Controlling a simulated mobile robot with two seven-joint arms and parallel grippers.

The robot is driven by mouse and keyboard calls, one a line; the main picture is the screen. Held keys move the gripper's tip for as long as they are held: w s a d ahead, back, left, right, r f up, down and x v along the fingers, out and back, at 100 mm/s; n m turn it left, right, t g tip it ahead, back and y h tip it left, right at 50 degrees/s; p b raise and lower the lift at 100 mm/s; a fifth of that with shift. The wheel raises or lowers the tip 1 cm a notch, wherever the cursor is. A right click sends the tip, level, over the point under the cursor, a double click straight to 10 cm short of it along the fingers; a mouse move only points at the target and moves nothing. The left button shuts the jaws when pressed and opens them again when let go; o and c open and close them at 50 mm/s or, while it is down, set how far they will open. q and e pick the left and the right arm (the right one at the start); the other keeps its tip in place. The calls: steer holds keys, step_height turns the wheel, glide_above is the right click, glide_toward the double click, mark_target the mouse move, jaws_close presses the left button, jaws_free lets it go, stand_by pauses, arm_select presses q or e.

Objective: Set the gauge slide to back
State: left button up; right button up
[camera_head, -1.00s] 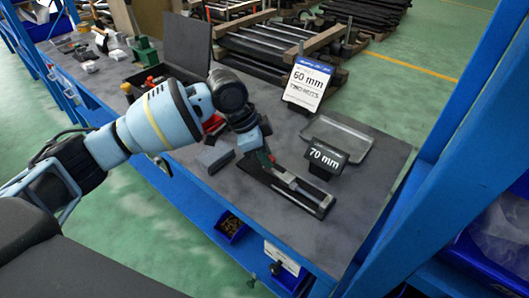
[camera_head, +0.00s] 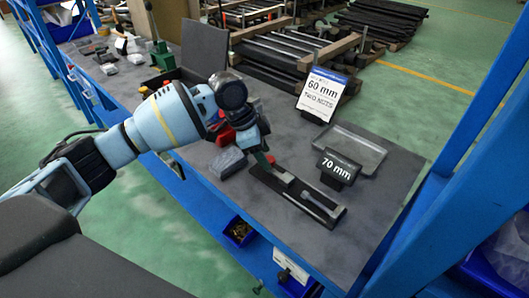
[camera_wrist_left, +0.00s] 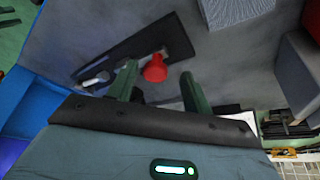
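The gauge (camera_head: 322,208) is a long black base with a pale metal rail, lying on the dark bench top. A small grey block, seemingly its slide (camera_head: 284,178), sits toward the far-left end. My left gripper (camera_head: 264,158) is low at that end. In the left wrist view the gauge (camera_wrist_left: 140,45) shows with a red knob (camera_wrist_left: 155,68) between the fingers. My left gripper (camera_wrist_left: 162,88) is open there, with a green finger on each side of the knob; contact is not visible. A black display (camera_head: 337,168) beside the gauge reads 70 mm. My right gripper is out of view.
An empty grey tray (camera_head: 350,148) lies behind the gauge. A grey block (camera_head: 228,162) lies left of my left gripper. Blue posts (camera_head: 470,130) rise at the right. The bench's front right is clear.

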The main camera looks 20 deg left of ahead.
arm_select(q)
steer(key=shift+d, duration=0.1)
steer(key=shift+r, duration=0.15)
steer(key=v, duration=0.7)
steer(key=shift+a+r, duration=0.2)
steer(key=shift+r, duration=0.05)
steer(key=shift+s+f, duration=0.1)
steer(key=shift+s, duration=0.05)
